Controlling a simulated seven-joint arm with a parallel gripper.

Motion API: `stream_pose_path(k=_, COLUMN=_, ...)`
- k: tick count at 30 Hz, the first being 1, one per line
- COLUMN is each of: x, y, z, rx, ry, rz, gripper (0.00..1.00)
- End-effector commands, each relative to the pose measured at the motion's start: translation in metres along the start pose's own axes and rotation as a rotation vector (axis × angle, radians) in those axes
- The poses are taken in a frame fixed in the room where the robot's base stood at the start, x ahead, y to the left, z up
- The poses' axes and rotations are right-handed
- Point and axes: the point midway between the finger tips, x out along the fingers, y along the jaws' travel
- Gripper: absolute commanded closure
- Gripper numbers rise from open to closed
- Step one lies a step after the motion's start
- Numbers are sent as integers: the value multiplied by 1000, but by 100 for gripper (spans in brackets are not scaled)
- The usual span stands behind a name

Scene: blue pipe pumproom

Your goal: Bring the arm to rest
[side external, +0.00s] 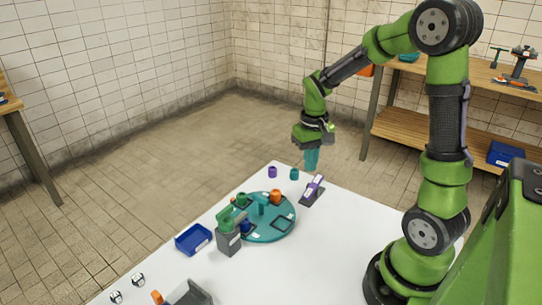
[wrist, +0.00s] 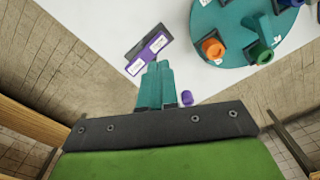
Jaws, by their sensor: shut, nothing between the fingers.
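My gripper (side external: 312,160) hangs over the back of the white table (side external: 345,215), pointing down. Its teal fingers are together with nothing between them, and they also show shut in the wrist view (wrist: 158,70). The fingers are apart from the table and the things on it. My green arm is bent, reaching up from the right and over to the left. In the side external view, a purple piece on a dark base (side external: 313,188) stands below the gripper.
A round teal plate (side external: 270,236) carries orange, green and blue pieces. A blue tray (side external: 193,239) and a grey block with a green top (side external: 229,241) stand nearby. Wooden shelves (side external: 425,123) stand behind my arm. The air around the gripper looks clear.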

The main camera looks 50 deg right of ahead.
Motion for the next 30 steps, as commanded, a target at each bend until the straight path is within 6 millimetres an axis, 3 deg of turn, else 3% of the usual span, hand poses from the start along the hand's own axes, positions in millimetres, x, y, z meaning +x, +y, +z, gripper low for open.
stream_pose_path(k=14, x=-4, y=-1, z=2, rx=20, ry=1, rz=-6, gripper=100)
stream_pose_path(k=17, x=-11, y=-11, z=15, rx=42, ry=29, rz=-40, gripper=100)
stream_pose_path(k=20, x=-32, y=-30, z=34, rx=38, ry=101, rz=-93, gripper=100)
stream_pose_path(k=24, x=-67, y=-59, z=69, rx=5, ry=227, rz=-193, gripper=100)
stream_pose_path(k=30, x=-103, y=-87, z=119, rx=-72, ry=383, rz=-332, gripper=100)
